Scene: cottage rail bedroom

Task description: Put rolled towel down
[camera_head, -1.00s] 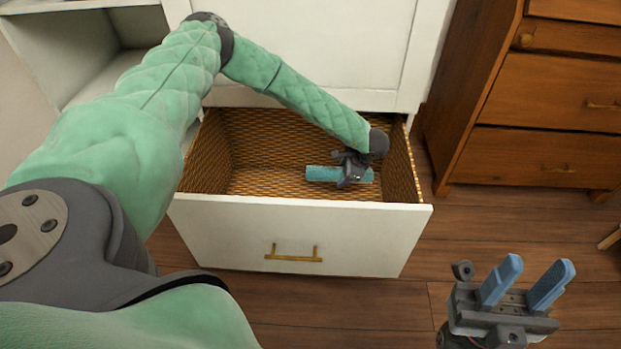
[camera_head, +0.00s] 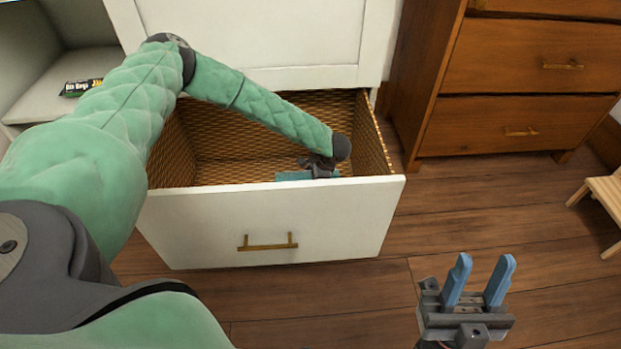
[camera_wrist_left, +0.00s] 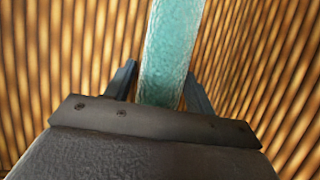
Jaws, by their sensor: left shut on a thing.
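The rolled towel (camera_head: 292,176) is a light blue-teal roll inside the open wicker-lined drawer (camera_head: 270,215), partly hidden behind the drawer's white front. My left gripper (camera_head: 318,170) is inside the drawer, near its front right, and is shut on the towel. In the left wrist view the towel (camera_wrist_left: 172,55) stands between the two fingers, with the wicker lining around it. I cannot tell whether the towel touches the drawer bottom. My right gripper (camera_head: 478,282) is open and empty above the floor, to the right of the drawer.
A wooden chest of drawers (camera_head: 530,70) stands at the right. A small wooden stool (camera_head: 605,190) is at the far right edge. A dark packet (camera_head: 82,87) lies on the white shelf at the left. The wood floor between drawer and stool is clear.

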